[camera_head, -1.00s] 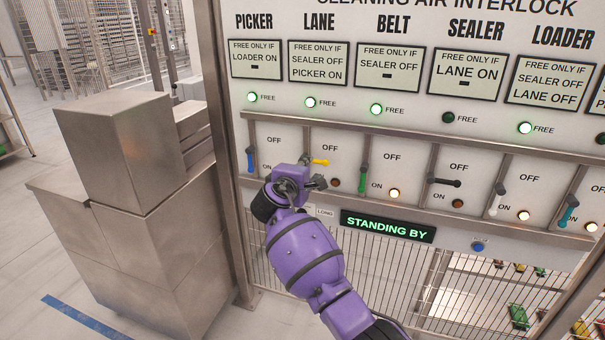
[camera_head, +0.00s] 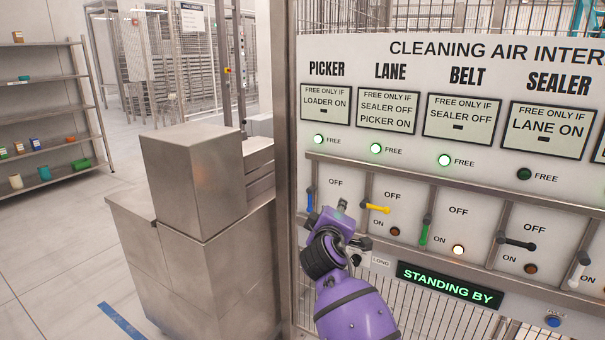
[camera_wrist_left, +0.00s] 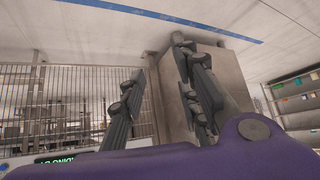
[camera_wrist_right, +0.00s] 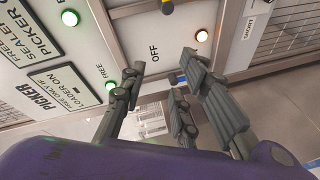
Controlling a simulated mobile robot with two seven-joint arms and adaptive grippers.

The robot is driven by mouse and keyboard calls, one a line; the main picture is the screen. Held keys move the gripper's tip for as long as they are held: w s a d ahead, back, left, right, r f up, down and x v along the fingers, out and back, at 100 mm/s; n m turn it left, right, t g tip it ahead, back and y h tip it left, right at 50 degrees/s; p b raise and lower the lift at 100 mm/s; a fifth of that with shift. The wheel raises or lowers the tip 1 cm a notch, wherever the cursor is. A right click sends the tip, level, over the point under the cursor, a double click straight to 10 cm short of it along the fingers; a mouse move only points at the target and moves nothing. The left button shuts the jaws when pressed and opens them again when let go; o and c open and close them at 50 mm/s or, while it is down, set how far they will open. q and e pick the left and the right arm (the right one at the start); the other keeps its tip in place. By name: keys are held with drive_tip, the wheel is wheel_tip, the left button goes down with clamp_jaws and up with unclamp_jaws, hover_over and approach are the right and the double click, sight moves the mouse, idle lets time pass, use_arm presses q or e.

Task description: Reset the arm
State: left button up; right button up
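My right gripper (camera_head: 352,224) is in front of the switch panel (camera_head: 450,190), close to the blue PICKER lever (camera_head: 310,201) and the yellow LANE lever (camera_head: 377,208). In the right wrist view its fingers (camera_wrist_right: 162,72) are spread with nothing held; the blue lever shows between them. Whether it touches the panel I cannot tell. The yellow lever sticks out sideways; the green BELT lever (camera_head: 426,230) points down; the black SEALER lever (camera_head: 516,242) lies level. My left gripper (camera_wrist_left: 158,75) shows only in the left wrist view, open and empty.
The display (camera_head: 450,286) reads STANDING BY. Lamps at PICKER, LANE and BELT are green; the SEALER lamp (camera_head: 524,174) is dark. A steel cabinet (camera_head: 193,186) stands left of the panel post. A shelf (camera_head: 50,181) stands further left, with open floor between.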

drive_tip(key=s+f+m+g+y+p, duration=0.15)
drive_tip(key=s+f+m+y, duration=0.35)
drive_tip(key=s+f, duration=1.55)
use_arm(q)
drive_tip(key=shift+w+d+r+p, duration=0.2)
drive_tip(key=shift+w+r+p, duration=0.05)
drive_tip(key=shift+r, duration=0.35)
drive_tip(key=shift+w+d+r+p, duration=0.2)
drive_tip(key=shift+w+r, duration=0.05)
drive_tip(key=shift+r, duration=0.35)
use_arm(e)
drive_tip(key=s+d+f+m+g, duration=0.1)
drive_tip(key=s+f, duration=0.5)
drive_tip(key=s, duration=0.6)
drive_tip(key=s+d+f+m+g, duration=0.2)
drive_tip(key=s+f, duration=0.4)
drive_tip(key=s, duration=0.6)
drive_tip(key=s+d+f+m+g, duration=0.1)
drive_tip(key=s+f, duration=0.5)
drive_tip(key=s, duration=0.6)
drive_tip(key=shift+s+d+f+m+g, duration=0.3)
drive_tip(key=shift+d+g, duration=0.45)
drive_tip(key=shift+d, duration=0.4)
use_arm(q)
drive_tip(key=shift+d, duration=0.1)
